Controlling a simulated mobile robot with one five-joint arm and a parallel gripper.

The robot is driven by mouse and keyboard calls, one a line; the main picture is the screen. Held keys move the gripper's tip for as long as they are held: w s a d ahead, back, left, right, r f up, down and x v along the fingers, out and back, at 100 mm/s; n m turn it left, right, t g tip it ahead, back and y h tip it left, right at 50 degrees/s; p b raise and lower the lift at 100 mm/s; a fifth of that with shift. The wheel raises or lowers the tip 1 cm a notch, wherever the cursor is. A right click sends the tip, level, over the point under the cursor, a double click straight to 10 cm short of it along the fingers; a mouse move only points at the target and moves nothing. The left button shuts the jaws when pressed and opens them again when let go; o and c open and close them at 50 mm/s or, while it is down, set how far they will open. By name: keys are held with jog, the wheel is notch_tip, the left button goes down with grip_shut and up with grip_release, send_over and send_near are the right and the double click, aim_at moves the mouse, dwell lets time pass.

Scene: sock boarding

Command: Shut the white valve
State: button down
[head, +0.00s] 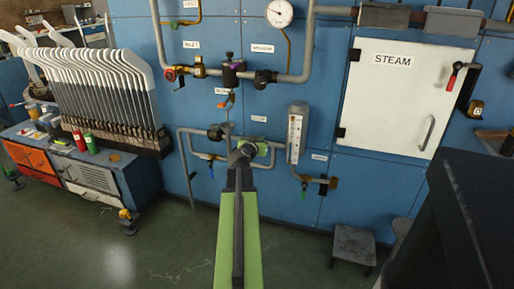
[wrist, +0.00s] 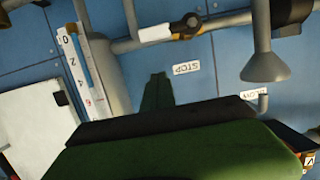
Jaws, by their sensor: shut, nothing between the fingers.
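In the wrist view a white lever-like piece (wrist: 155,33) with a dark, orange-edged end lies along a grey pipe, beside a dark round fitting. It looks like the white valve's handle. My gripper (wrist: 158,77) is shut and empty, its green fingers together and pointing at the blue wall below the white piece in the picture, apart from it. In the head view my gripper (head: 263,148) is at the low pipework, left of the sight gauge (head: 297,133). The white handle cannot be made out there; my arm covers part of that area.
Other valve handles are close by: blue (head: 211,171), green (head: 303,194) and orange (head: 228,101). A grey cone-shaped part (wrist: 265,62) sits right of my fingers in the wrist view. The white STEAM door (head: 395,98) is to the right, a stool (head: 353,245) below.

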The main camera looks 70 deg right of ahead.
jog(key=f+b, duration=0.1)
jog(key=d+f+b, duration=0.1)
jog(key=f, duration=0.1)
jog(key=d+f+b, duration=0.1)
jog(key=b, duration=0.1)
jog(key=shift+d+f, duration=0.25)
jog(key=shift+f, duration=0.05)
